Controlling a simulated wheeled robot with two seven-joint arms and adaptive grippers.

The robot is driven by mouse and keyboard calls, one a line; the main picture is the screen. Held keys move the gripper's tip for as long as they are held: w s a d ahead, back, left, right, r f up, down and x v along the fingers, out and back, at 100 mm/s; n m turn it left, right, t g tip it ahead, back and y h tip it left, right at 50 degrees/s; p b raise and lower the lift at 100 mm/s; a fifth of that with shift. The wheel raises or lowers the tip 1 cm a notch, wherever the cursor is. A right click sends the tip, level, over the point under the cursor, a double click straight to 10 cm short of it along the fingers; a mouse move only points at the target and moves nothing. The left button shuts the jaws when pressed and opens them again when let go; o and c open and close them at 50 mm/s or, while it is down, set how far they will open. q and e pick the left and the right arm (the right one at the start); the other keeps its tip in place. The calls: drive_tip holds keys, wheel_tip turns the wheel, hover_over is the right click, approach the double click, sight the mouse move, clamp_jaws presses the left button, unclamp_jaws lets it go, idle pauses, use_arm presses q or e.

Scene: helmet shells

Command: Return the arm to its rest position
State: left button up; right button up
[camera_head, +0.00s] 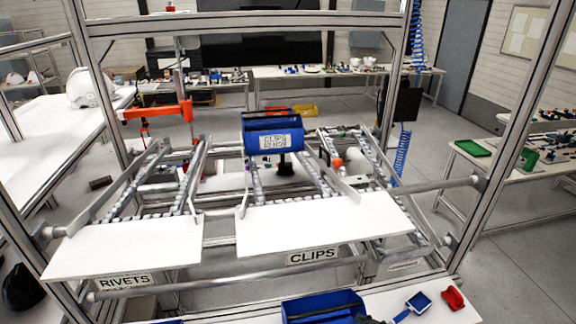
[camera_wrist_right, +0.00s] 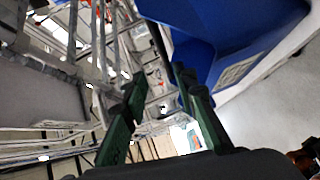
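My right gripper (camera_wrist_right: 158,82) shows in the right wrist view with its two dark green fingers apart and nothing visible between them. A blue bin (camera_wrist_right: 225,35) with a pale label is close beside the right finger; I cannot tell whether they touch. In the head view, a blue bin (camera_head: 322,306) stands at the bottom edge on a white surface, partly cut off. My left gripper is not seen.
A blue bin labelled CLIPS (camera_head: 272,133) sits upright on the roller rack. White boards labelled RIVETS (camera_head: 125,247) and CLIPS (camera_head: 320,225) front the rack. Metal frame posts (camera_head: 95,80) stand at both sides.

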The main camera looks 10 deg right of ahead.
drive_tip(key=w+d+r+m+t+h, duration=0.2)
drive_tip(key=d+r+m+t+h, duration=0.2)
drive_tip(key=d+m+h, duration=0.25)
drive_tip(key=w+d+r+m+t+h, duration=0.3)
drive_tip(key=d+m+t+h, duration=0.25)
drive_tip(key=m, duration=0.25)
drive_tip(key=s+d+f+m+g+h, duration=0.3)
drive_tip(key=f+m+g, duration=0.1)
drive_tip(key=f+m, duration=0.15)
drive_tip(key=s+d+f+m+g+h, duration=0.3)
drive_tip(key=f+m+g, duration=0.1)
drive_tip(key=f, duration=0.2)
drive_tip(key=s+a+f+m+g+y, duration=0.1)
drive_tip(key=s+a+f+g+y, duration=0.1)
drive_tip(key=s+a+f+g, duration=0.5)
drive_tip(key=s+a+f+m+g+y, duration=0.1)
drive_tip(key=s+a+f+g+y, duration=0.15)
drive_tip(key=s+a+f, duration=0.5)
drive_tip(key=s+d+f+b, duration=0.1)
drive_tip(key=s+f+b, duration=0.1)
drive_tip(key=f, duration=1.5)
drive_tip(key=s+f+b, duration=0.2)
drive_tip(key=f, duration=1.5)
drive_tip(key=s+f+n+g+b, duration=0.1)
drive_tip(key=s+f+g+b, duration=0.1)
drive_tip(key=s+f, duration=1.6)
wheel_tip(320, 180, down, 3)
drive_tip(key=shift+s+f+y+b, duration=0.15)
drive_tip(key=shift+s+y+b, duration=0.3)
drive_tip(key=shift+b, duration=0.4)
